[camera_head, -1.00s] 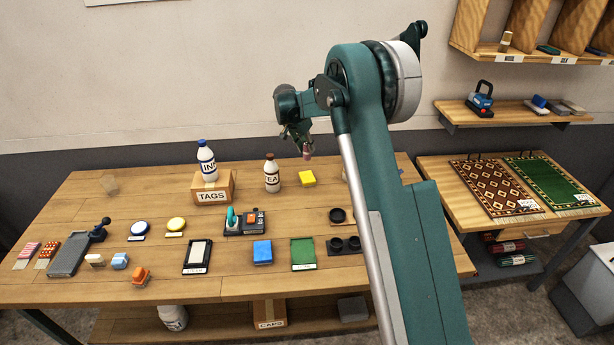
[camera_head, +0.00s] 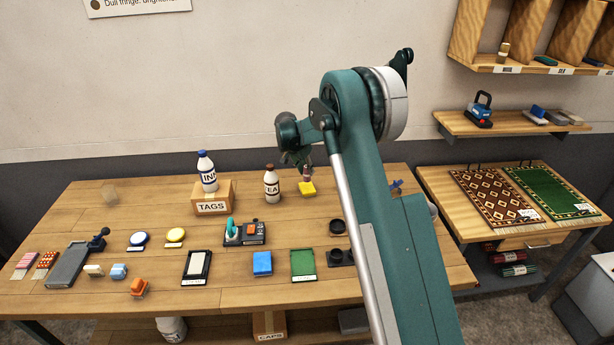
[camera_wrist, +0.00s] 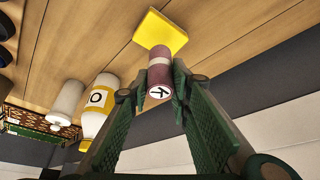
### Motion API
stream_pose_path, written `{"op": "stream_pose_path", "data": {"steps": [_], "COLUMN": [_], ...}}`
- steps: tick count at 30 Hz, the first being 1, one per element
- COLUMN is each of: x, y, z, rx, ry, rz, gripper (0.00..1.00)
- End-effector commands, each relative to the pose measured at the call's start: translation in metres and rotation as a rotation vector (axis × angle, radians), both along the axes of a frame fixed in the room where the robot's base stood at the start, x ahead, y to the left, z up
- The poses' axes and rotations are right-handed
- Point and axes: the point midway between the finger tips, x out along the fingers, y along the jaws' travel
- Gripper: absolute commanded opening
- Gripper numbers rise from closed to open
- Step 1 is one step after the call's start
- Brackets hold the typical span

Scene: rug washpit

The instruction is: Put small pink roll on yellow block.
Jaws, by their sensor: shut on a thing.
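The small pink roll (camera_head: 307,173) is held upright in my gripper (camera_head: 302,166), directly over the yellow block (camera_head: 307,189). In the wrist view the roll (camera_wrist: 160,72) is a dull pink cylinder with a pale band and a round white label on its near end. The gripper fingers (camera_wrist: 162,92) are shut on its sides. The yellow block (camera_wrist: 160,30) lies flat on the table just beyond the roll's far end. The roll's lower end overlaps the block in the picture; I cannot tell whether they touch.
A brown-capped white bottle (camera_head: 271,186) stands left of the block. A cardboard TAGS box (camera_head: 227,203) with a blue-capped bottle (camera_head: 207,172) on it is farther left. Dark round cups (camera_head: 337,227) sit front right.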

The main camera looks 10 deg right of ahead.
Motion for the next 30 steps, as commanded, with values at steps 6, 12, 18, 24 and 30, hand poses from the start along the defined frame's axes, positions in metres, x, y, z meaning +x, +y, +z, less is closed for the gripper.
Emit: {"op": "stream_pose_path", "data": {"steps": [6,12,18,24,30], "x": [0.001,0.0,0.0,0.0,0.0], "y": [0.0,0.0,0.0,0.0,0.0], "z": [-0.02,-0.035,-0.036,-0.038,-0.039], "rx": [0.0,0.0,0.0,0.0,0.0], "ry": [0.0,0.0,0.0,0.0,0.0], "rz": [0.0,0.0,0.0,0.0,0.0], "gripper": [0.09,0.09,0.09,0.09,0.36]}}
